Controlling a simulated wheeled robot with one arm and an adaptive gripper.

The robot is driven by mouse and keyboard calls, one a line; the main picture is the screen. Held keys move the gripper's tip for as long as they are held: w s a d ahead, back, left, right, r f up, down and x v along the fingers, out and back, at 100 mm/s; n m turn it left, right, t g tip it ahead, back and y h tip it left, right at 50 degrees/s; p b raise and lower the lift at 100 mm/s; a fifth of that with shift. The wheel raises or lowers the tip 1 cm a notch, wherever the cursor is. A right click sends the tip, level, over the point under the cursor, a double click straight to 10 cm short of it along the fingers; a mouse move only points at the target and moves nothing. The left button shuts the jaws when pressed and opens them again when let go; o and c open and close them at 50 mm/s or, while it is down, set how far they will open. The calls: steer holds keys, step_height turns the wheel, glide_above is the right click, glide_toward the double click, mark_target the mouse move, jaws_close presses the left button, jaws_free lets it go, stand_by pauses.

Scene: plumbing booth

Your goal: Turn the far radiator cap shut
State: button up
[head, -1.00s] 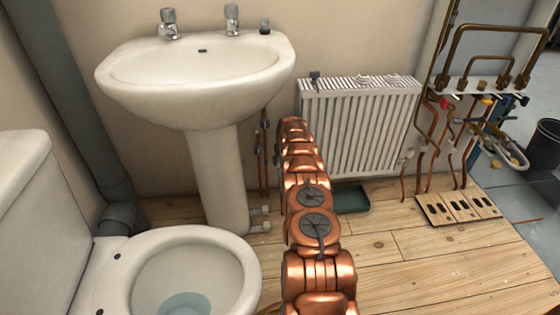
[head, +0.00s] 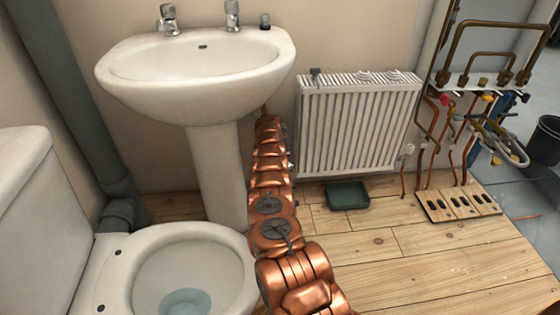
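The white radiator (head: 358,125) stands against the wall right of the basin. A small white cap (head: 407,149) sits at its lower right corner, with a copper pipe below it; how far it is turned is too small to tell. A small dark grey piece (head: 315,75) stands on the radiator's top left corner. My copper-coloured arm reaches from the bottom of the picture toward the wall, left of the radiator. Its far end is by the basin's right underside. My gripper does not show; the arm links hide whatever is beyond them. The radiator's lower left corner is by the arm.
A white basin (head: 195,75) on a pedestal (head: 217,175) stands close left of my arm, and a toilet (head: 190,240) is nearer. A dark green tray (head: 348,195) lies below the radiator. A pipe manifold (head: 480,85) stands right. The wooden floor (head: 400,265) is mostly clear.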

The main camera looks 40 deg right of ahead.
steer(key=shift+w+a+f+m+b, duration=0.15)
steer(key=shift+f+m+b, duration=0.2)
steer(key=shift+b, duration=0.5)
steer(key=shift+r+m+b, duration=0.2)
steer(key=shift+m+b, duration=0.25)
steer(key=shift+b, duration=0.35)
steer(key=shift+r+g, duration=0.15)
steer(key=shift+g, duration=0.15)
steer(key=o, duration=0.9)
steer(key=shift+w, duration=0.1)
steer(key=shift+o, duration=1.2)
steer(key=shift+r, duration=0.1)
